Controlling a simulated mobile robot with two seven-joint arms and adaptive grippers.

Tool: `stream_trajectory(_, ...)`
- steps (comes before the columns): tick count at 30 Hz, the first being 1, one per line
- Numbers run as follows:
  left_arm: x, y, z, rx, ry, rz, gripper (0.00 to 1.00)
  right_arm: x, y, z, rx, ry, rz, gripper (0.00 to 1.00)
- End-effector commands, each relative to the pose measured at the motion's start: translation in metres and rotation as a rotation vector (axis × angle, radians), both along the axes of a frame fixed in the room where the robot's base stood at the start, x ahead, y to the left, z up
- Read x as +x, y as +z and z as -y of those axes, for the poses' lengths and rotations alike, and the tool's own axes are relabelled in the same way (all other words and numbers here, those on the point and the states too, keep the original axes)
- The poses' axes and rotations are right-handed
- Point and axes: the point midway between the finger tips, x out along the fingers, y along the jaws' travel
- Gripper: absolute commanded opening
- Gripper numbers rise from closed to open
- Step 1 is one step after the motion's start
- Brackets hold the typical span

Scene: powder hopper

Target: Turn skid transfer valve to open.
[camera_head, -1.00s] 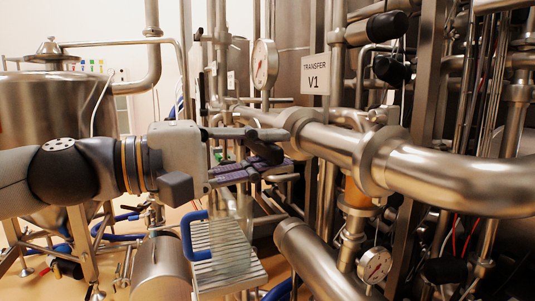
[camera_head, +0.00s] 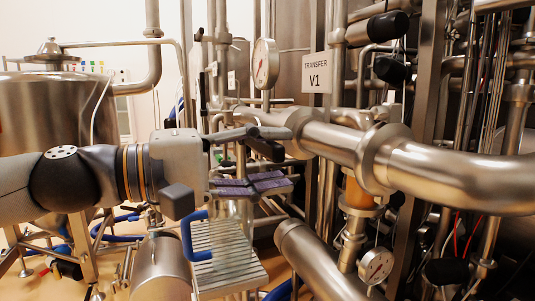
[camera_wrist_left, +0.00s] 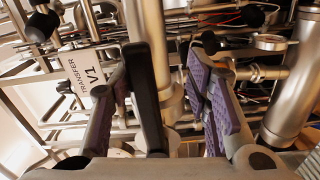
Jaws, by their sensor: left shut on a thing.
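The white sign "TRANSFER V1" (camera_head: 316,73) hangs above the large steel pipe in the head view. It also shows at the left in the wrist view (camera_wrist_left: 87,80). My left gripper (camera_head: 262,167) is beside the pipe's near end, below and left of the sign. My right gripper is not in view.
A round gauge (camera_head: 265,64) stands just above my left gripper, and a second gauge (camera_head: 376,265) is low on the right. The thick pipe (camera_head: 455,178) fills the right side. A ribbed step (camera_head: 225,255) with a blue handle lies below the gripper.

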Motion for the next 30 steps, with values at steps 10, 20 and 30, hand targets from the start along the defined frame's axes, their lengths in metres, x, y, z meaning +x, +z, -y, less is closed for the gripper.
stream_trajectory(10,0.000,0.000,0.000,0.000,0.000,-0.001,0.38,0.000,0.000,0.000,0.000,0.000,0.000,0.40)
stream_trajectory(20,-0.010,0.002,-0.036,-0.003,0.008,0.000,0.38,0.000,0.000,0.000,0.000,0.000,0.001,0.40)
stream_trajectory(30,-0.035,0.002,-0.108,-0.002,0.003,0.002,0.38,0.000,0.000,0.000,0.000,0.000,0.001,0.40)
